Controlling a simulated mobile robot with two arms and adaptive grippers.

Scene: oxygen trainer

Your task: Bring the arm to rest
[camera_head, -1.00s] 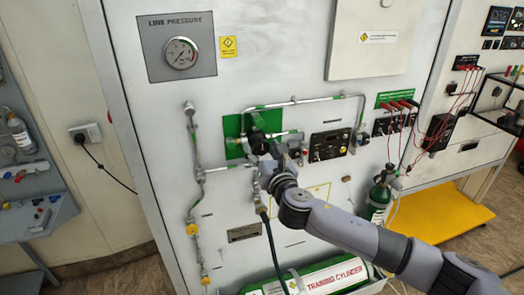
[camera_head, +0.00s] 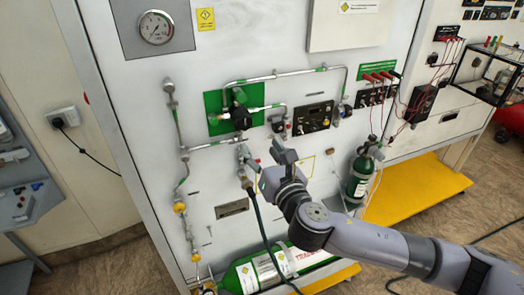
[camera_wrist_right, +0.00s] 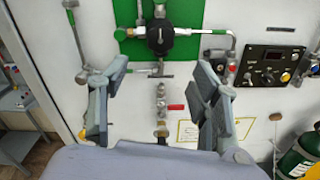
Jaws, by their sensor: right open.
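My right gripper (camera_head: 270,160) is in front of the white training panel (camera_head: 325,85), with its arm coming in from the lower right. In the right wrist view the right gripper (camera_wrist_right: 160,75) has its two grey fingers wide apart with nothing held between them. A small fitting with a red handle (camera_wrist_right: 176,107) shows behind the gap. The black regulator (camera_head: 241,117) on the green plate (camera_head: 218,101) is above and left of the gripper in the head view, clear of the fingers. My left gripper is not in view.
A dark hose (camera_head: 262,222) hangs from the panel close to the gripper. A green cylinder (camera_head: 360,176) stands right of it, above my forearm. The training cylinder (camera_head: 246,275) lies below. A yellow shelf (camera_head: 425,188) is at right; open floor lies at lower right.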

